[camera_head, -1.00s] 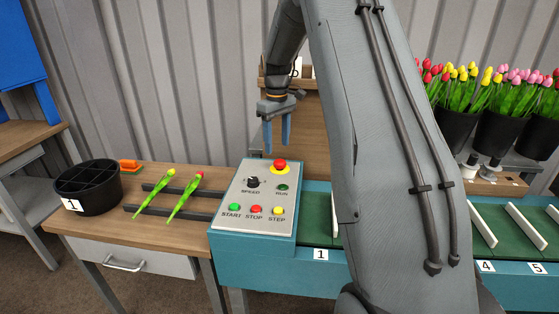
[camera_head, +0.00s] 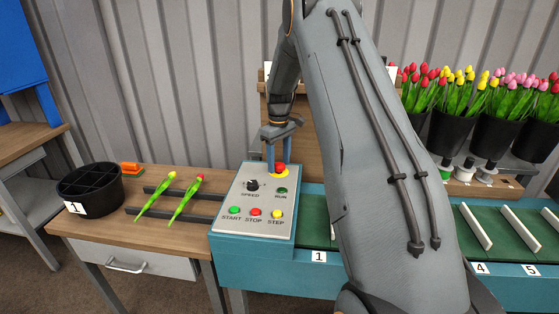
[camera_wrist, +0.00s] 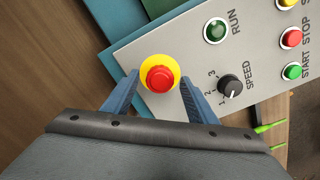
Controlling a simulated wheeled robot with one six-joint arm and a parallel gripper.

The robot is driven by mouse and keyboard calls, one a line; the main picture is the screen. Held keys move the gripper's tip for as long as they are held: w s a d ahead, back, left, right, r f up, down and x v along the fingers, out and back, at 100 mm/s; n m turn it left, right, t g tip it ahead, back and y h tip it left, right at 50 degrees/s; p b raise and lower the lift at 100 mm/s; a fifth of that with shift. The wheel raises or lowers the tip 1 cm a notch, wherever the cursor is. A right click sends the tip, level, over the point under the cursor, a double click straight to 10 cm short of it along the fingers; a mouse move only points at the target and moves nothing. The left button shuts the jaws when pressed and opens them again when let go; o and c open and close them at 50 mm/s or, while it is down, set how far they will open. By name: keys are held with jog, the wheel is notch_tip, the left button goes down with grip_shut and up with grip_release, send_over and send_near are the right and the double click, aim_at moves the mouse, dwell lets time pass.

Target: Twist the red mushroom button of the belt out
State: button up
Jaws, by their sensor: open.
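The red mushroom button (camera_head: 279,168) sits on a yellow disc at the top of the belt's control panel (camera_head: 243,211). My gripper (camera_head: 277,159) is above and behind the button, pointing down, with its blue fingers close to it. In the wrist view, the button (camera_wrist: 160,78) lies between the two open fingertips of my gripper (camera_wrist: 155,82), with a gap on each side. The fingers stand apart and hold nothing. How high the fingertips are over the panel is hard to tell.
The panel also has the speed knob (camera_wrist: 231,87), the green RUN lamp (camera_wrist: 216,31) and START, STOP and STEP buttons. A black bucket (camera_head: 73,200) and two tulips (camera_head: 187,197) are on the left table. The green belt (camera_head: 465,235) runs to the right.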

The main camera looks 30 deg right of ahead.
jog(key=shift+c, duration=0.5)
jog(key=c, duration=1)
jog(key=shift+m, duration=0.3)
jog(key=m+b, duration=0.1)
jog(key=m, duration=0.2)
jog(key=shift+m, duration=0.3)
jog(key=shift+m+b, duration=0.6)
jog(key=shift+m, duration=1.3)
